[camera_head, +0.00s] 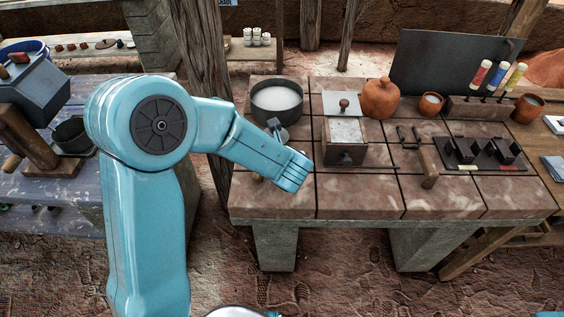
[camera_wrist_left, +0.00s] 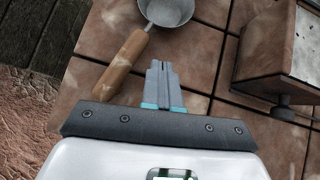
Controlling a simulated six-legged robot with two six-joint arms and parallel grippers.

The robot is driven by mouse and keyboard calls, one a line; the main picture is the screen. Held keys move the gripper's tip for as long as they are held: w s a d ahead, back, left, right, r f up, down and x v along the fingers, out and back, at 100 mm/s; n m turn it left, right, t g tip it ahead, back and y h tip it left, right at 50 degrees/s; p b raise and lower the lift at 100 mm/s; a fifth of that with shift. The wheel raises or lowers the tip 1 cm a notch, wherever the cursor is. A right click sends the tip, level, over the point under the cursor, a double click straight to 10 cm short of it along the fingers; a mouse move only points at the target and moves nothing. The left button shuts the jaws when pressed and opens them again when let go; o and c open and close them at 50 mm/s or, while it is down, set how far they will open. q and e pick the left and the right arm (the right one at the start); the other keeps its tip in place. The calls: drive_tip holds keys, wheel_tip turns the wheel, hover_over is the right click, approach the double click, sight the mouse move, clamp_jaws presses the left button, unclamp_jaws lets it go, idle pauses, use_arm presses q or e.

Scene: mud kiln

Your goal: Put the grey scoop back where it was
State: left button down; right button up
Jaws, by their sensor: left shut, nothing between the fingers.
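The grey scoop has a round grey bowl (camera_wrist_left: 168,8) and a wooden handle (camera_wrist_left: 124,66). It lies on the tiled table top near its left edge. My left gripper (camera_wrist_left: 160,68) is shut and empty, with its fingertips just right of the handle, apart from it in the picture. In the head view the bowl of the scoop (camera_head: 280,133) shows just beyond my left wrist, in front of the pot. My right gripper is not in view.
A dark pot with white contents (camera_head: 277,98) stands behind the scoop. A wooden box with a knob (camera_head: 345,150) stands to the right, also in the wrist view (camera_wrist_left: 285,55). An orange lidded jar (camera_head: 380,98) and a black rack (camera_head: 485,152) are farther right.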

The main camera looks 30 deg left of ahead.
use_arm(q)
drive_tip(key=w+a, duration=0.1)
drive_tip(key=w+a+f, duration=0.1)
drive_tip(key=w+a+f+p, duration=0.1)
drive_tip(key=shift+w, duration=0.25)
drive_tip(key=shift+w+a+r, duration=0.1)
drive_tip(key=shift+w+a, duration=0.3)
drive_tip(key=shift+w, duration=0.2)
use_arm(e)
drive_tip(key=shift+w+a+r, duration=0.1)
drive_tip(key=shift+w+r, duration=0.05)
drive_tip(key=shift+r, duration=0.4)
